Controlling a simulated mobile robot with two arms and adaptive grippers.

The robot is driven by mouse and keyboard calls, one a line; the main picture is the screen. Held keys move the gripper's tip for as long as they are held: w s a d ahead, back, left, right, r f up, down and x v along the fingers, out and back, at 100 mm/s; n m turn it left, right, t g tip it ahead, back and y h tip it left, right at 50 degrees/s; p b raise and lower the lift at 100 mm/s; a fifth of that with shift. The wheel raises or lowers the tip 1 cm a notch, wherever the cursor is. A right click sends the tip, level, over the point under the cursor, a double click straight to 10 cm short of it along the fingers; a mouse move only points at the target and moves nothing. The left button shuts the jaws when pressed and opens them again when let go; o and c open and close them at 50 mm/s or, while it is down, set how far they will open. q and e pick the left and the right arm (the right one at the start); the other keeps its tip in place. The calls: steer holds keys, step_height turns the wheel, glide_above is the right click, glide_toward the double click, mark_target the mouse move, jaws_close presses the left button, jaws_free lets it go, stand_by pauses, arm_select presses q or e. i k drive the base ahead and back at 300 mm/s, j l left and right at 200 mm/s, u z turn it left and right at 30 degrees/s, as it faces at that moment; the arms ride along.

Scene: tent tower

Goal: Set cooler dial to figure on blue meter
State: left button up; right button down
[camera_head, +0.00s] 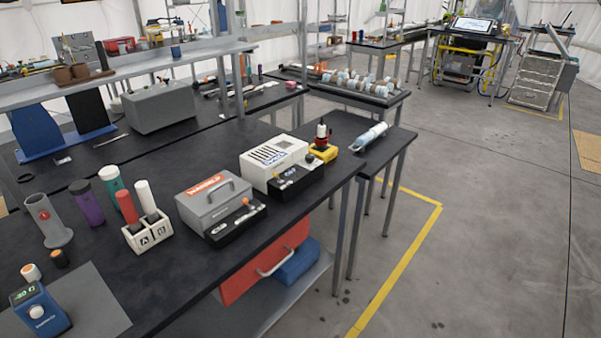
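The blue meter (40,309) stands at the near left of the black bench. It has a white knob and a small dark display with green digits, too small to read surely; they look like 30. A white vented box (275,160) with a black front panel stands at the bench's far right end. A grey box (213,199) with a handle and an orange label stands left of it, also with a black front panel. I cannot tell surely which is the cooler, and their small controls are too small to read. Neither gripper is in view.
A white two-slot rack (147,232) holds a red and a white tube. A purple tube (86,203) and a grey cylinder (48,220) stand to its left. The floor (480,240) at right is open.

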mark_target(309, 158)
steer(key=u, duration=1.7)
steer(key=z, duration=1.7)
steer(key=i, duration=0.4)
